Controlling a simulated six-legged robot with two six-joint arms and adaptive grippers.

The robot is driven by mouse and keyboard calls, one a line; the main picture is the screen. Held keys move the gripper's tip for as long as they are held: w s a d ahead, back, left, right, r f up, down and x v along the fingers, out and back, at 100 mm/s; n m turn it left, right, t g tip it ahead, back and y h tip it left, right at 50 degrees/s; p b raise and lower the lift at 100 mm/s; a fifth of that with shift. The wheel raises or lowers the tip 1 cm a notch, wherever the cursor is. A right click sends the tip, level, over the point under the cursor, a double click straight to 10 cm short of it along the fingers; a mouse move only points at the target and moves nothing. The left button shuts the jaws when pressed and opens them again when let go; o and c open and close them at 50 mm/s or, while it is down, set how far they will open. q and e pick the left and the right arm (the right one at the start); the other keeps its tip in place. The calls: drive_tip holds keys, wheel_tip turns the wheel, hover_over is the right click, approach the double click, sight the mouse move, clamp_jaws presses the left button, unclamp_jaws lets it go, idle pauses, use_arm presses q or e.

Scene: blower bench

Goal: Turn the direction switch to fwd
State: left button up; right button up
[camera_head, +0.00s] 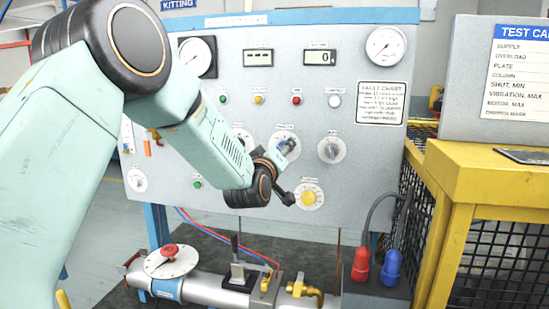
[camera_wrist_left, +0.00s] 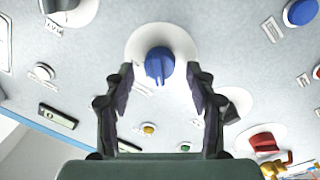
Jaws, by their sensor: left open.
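A blue rotary knob (camera_wrist_left: 159,62) on a round white plate sits on the panel, ahead of my open left gripper (camera_wrist_left: 161,78) in the wrist view. The knob lies between the lines of the two fingers, close to their tips; I cannot tell whether they touch it. In the head view, the knob at the gripper (camera_head: 285,147) is partly covered by my left gripper (camera_head: 287,174). Its label is too small to read, so I cannot confirm it as the direction switch or tell its setting. My right gripper is not in view.
The grey panel (camera_head: 230,105) carries gauges, displays, lamps and other knobs, including a grey one (camera_head: 332,149) to the right and a yellow one (camera_head: 309,196) below. A pipe with a red-handled valve (camera_head: 171,252) runs below. A yellow frame (camera_head: 470,156) stands at right.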

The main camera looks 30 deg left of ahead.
use_arm(q)
drive_tip(key=v, duration=1.1)
drive_tip(key=shift+s, duration=0.3)
drive_tip(key=shift+d, duration=0.1)
